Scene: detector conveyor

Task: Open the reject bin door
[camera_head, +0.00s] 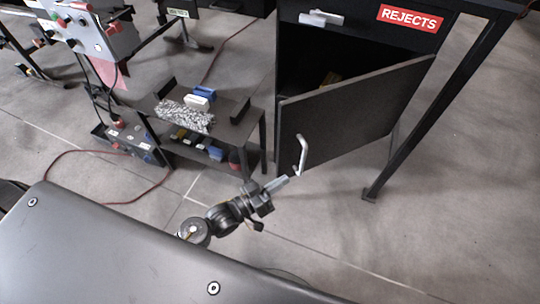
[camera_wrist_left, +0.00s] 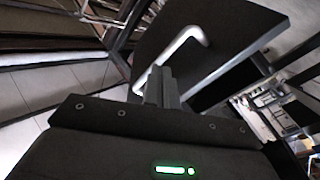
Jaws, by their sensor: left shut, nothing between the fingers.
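The reject bin (camera_head: 291,78) is a dark cabinet with a red "REJECTS" label (camera_head: 410,18) at its top. Its dark door (camera_head: 350,118) stands partly open, swung out from the hinge side at the right, and the dark inside shows above it. A white bar handle (camera_head: 301,152) is on the door near its free left edge; it also shows in the left wrist view (camera_wrist_left: 184,42). My left gripper (camera_head: 284,181) is shut and empty, with its fingertips close to the lower end of the handle. In the wrist view its fingers (camera_wrist_left: 160,78) point at the handle; contact is unclear. My right gripper is not in view.
A low black shelf cart (camera_head: 236,135) with blue and white items stands left of the bin. A black table leg (camera_head: 430,105) stands right of the door. A drawer with a light handle (camera_head: 321,18) is above the door. Open floor lies below the door.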

